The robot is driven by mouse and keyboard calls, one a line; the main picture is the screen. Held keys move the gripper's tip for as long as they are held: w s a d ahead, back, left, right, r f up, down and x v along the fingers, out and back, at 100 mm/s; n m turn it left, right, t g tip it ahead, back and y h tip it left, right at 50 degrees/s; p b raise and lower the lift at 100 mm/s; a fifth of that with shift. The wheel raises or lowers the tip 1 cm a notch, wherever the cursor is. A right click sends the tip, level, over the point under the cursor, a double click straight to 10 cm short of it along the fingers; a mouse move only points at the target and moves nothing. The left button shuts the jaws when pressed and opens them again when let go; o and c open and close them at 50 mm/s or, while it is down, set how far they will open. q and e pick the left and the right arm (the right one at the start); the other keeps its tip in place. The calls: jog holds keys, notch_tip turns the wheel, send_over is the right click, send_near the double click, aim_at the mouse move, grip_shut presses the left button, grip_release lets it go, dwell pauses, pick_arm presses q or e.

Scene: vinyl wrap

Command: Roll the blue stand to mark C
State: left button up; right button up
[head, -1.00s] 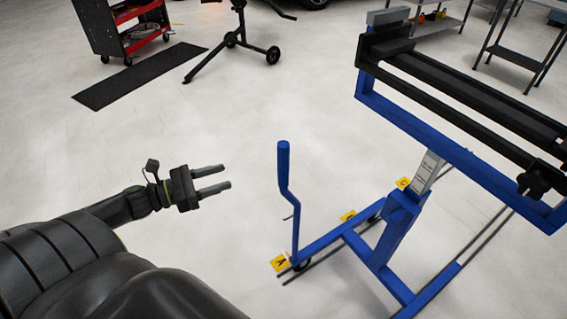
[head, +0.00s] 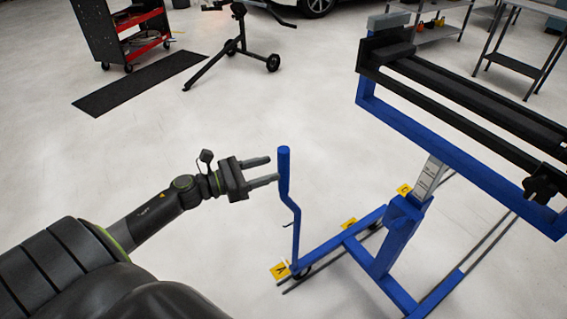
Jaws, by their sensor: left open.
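The blue stand (head: 390,240) stands on the floor at the right, with a black roller bed (head: 470,100) on top and an upright blue handle (head: 284,180) at its left end. My left gripper (head: 268,170) is open and empty, its fingertips close to the handle's upper part; I cannot tell whether they touch it. Yellow floor marks lie along the dark rails: mark A (head: 280,271) by the handle's foot, a second mark (head: 349,224) partly hidden behind the frame, and a third mark (head: 404,190) farther back, likely C. My right gripper is out of view.
Dark floor rails (head: 490,235) run under the stand towards the back right. A red and black tool cart (head: 125,35), a black mat (head: 138,83) and a black wheeled stand (head: 235,50) are at the back left. Grey shelving (head: 515,65) is at the back right. The middle floor is clear.

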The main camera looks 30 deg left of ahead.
aim_at(284, 165)
pick_arm(q)
jog(key=shift+p+x, duration=0.65)
jog(key=shift+x, duration=2)
grip_shut()
